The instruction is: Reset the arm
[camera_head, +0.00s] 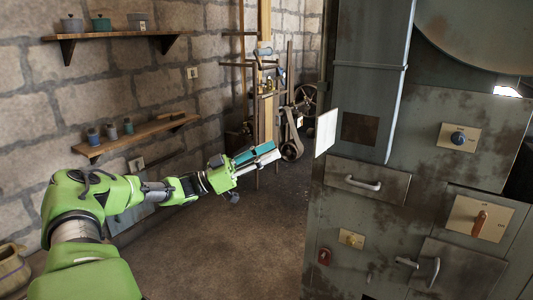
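My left arm (95,195), green with grey joints, comes in from the lower left and reaches out over the floor. Its gripper (262,157) points right, at mid-picture, in the air left of the big metal cabinet. A teal bar and a pale bar lie close together at its tip, nearly parallel. I cannot tell whether they are both fingers or whether something is held. My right gripper is not in view.
The grey-green metal cabinet (335,225) with handles and knobs fills the right. A white panel (326,132) juts from its left edge. Two wooden shelves (115,35) with small pots line the left wall. Belt machinery (291,135) stands behind. The middle floor (225,245) is clear.

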